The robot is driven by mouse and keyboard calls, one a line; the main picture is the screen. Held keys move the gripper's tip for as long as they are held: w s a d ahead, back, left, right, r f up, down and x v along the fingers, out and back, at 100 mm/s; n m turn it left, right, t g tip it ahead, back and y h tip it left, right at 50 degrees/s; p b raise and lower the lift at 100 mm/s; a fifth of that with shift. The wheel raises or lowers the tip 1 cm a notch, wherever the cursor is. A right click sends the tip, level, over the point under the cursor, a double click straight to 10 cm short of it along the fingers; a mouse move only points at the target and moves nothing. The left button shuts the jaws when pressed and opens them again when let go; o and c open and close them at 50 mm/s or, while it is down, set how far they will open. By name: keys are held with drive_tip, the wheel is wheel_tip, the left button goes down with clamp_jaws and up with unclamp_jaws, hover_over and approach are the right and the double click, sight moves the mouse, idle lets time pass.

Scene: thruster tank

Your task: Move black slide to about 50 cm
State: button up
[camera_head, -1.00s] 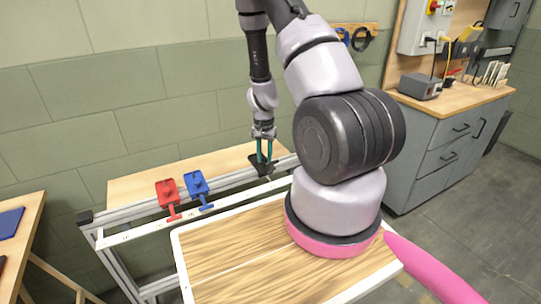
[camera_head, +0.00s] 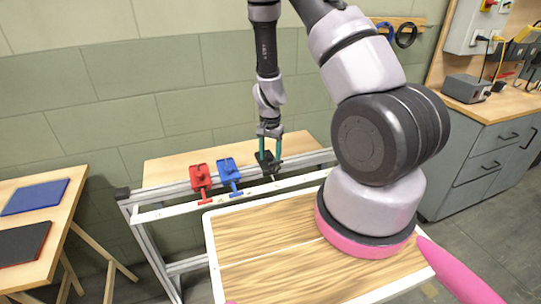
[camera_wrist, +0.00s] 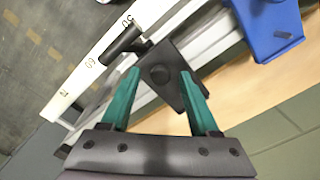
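The black slide (camera_head: 268,161) is on the rail, the rightmost of three slides. My gripper (camera_head: 270,148) points down over it with its teal fingers. In the wrist view, the black slide (camera_wrist: 165,82) lies under and between the spread fingertips (camera_wrist: 161,72). Its round knob is between them, with gaps seeming to show at both sides. The right finger hides part of the slide's body. Its dark arm reaches over the white scale strip (camera_wrist: 98,58), whose marks are too small to read surely.
The blue slide (camera_head: 228,172) is on the rail just left of the black one, and it also shows in the wrist view (camera_wrist: 265,25). The red slide (camera_head: 200,178) is farther left. The rail is clear on the right. A side table (camera_head: 60,220) stands at left.

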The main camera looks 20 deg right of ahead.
wheel_tip(320, 180, up, 11)
idle(0.6)
idle(0.3)
wheel_tip(320, 180, up, 11)
drive_tip(key=t+y, duration=0.1)
drive_tip(key=y, duration=0.1)
hover_over(270, 158)
drive_tip(key=a, duration=0.2)
drive_tip(key=s+r+n+t, duration=0.2)
drive_tip(key=s+r, duration=0.3)
drive_tip(key=r, duration=0.6)
drive_tip(key=s+d+r+n+t, duration=0.2)
drive_tip(key=s+r+t, duration=0.2)
drive_tip(key=s+r, duration=0.9)
drive_tip(key=shift+s+r, duration=0.35)
drive_tip(key=shift+s, duration=0.25)
